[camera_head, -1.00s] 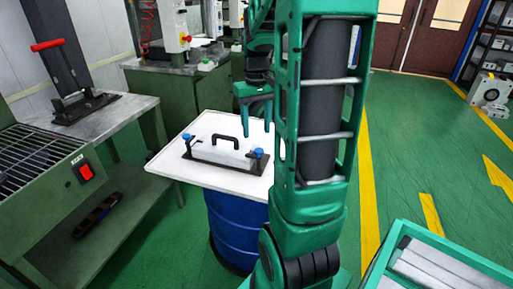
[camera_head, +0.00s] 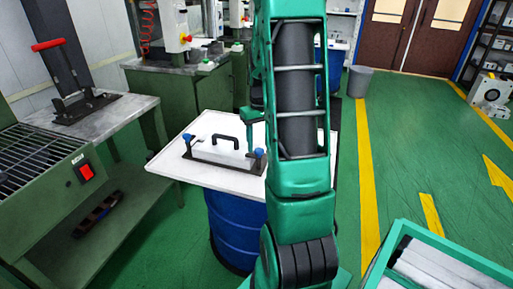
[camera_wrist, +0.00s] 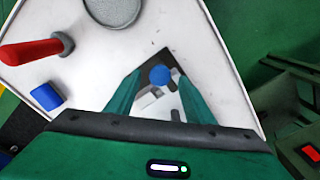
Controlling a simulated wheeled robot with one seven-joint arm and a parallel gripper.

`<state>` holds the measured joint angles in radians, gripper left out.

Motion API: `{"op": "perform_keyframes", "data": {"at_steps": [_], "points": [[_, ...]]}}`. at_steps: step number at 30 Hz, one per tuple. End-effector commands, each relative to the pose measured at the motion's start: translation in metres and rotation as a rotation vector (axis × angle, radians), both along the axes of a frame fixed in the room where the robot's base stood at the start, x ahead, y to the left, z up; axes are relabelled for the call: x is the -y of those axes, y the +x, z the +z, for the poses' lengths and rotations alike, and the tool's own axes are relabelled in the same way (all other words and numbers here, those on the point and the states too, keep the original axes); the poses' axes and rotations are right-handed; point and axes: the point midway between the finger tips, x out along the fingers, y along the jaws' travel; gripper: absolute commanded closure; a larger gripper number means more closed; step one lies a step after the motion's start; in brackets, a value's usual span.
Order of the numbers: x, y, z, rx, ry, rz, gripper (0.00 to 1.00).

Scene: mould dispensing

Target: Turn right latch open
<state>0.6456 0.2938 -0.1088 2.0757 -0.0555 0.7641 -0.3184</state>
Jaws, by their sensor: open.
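The white mould (camera_head: 222,150), with a black handle, lies on a white board (camera_head: 165,162) on a blue barrel. A blue-knobbed latch stands at each end of its dark base. The right latch's blue knob (camera_head: 259,153) is partly behind my arm. My gripper (camera_head: 257,145) points down right by this knob, and most of it is hidden by my arm. In the wrist view a blue knob (camera_wrist: 160,75) shows between the tips of my open gripper (camera_wrist: 159,80). I cannot tell whether the fingers touch it. The left latch's knob (camera_head: 187,138) stands clear.
In the wrist view a red-handled tool (camera_wrist: 30,52), a blue block (camera_wrist: 46,96) and a grey round dish (camera_wrist: 115,10) lie on the board. A green workbench (camera_head: 100,125) stands at the left. A green-framed crate (camera_head: 440,262) is at the lower right.

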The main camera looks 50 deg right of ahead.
Motion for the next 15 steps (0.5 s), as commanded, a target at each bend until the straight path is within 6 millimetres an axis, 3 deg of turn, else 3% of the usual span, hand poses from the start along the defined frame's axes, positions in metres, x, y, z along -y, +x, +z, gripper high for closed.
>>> {"op": "perform_keyframes", "data": {"at_steps": [6, 15], "points": [[0.000, 0.000, -0.017, -0.001, 0.000, 0.000, 0.52], [0.000, 0.000, -0.018, 0.001, 0.000, -0.001, 0.52]]}}
